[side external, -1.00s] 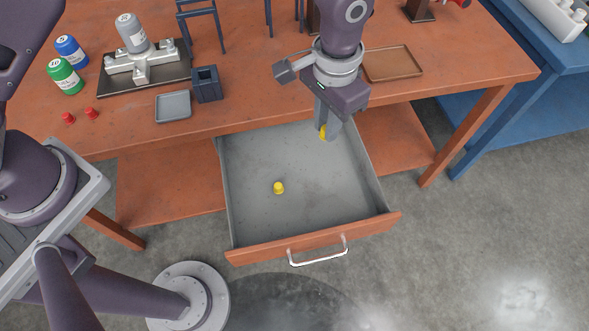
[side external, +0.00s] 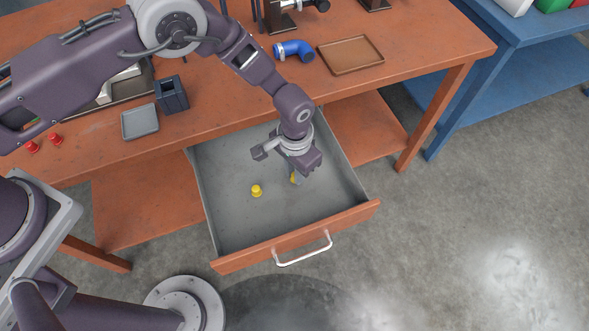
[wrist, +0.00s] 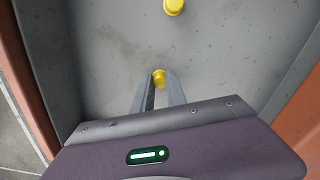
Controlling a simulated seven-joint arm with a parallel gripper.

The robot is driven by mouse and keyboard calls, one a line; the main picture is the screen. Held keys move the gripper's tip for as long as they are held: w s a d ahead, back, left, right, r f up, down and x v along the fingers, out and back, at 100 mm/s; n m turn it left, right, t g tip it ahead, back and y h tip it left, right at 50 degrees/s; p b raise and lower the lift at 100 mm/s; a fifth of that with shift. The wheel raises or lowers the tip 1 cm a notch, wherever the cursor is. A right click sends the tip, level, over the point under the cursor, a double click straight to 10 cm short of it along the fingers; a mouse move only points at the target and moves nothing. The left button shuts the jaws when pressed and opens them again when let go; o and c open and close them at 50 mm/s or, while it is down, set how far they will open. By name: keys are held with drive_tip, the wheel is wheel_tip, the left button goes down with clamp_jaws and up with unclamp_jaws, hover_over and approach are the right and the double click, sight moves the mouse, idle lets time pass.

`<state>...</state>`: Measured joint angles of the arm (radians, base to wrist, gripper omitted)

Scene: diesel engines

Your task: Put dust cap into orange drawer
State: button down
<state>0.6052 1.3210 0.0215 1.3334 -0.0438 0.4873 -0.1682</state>
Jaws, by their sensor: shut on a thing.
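The orange-fronted drawer (side external: 300,239) is pulled open under the table, with a grey inside and a silver handle. One yellow dust cap (side external: 256,190) lies on its floor, left of my gripper; it also shows at the top of the wrist view (wrist: 174,6). My gripper (side external: 296,180) points down inside the drawer's outline, shut on a second yellow dust cap (wrist: 159,77). That held cap is partly hidden by the fingers in the side view. I cannot tell whether it touches the drawer floor.
Two red caps (side external: 43,142), a small grey tray (side external: 140,121), a dark square holder (side external: 171,94), a blue elbow pipe (side external: 293,49) and a brown tray (side external: 350,54) are on the orange table (side external: 220,90). The drawer floor around the gripper is clear.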

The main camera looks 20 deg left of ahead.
drive_tip(key=c, duration=1.3)
unclamp_jaws()
drive_tip(key=shift+c, duration=0.2)
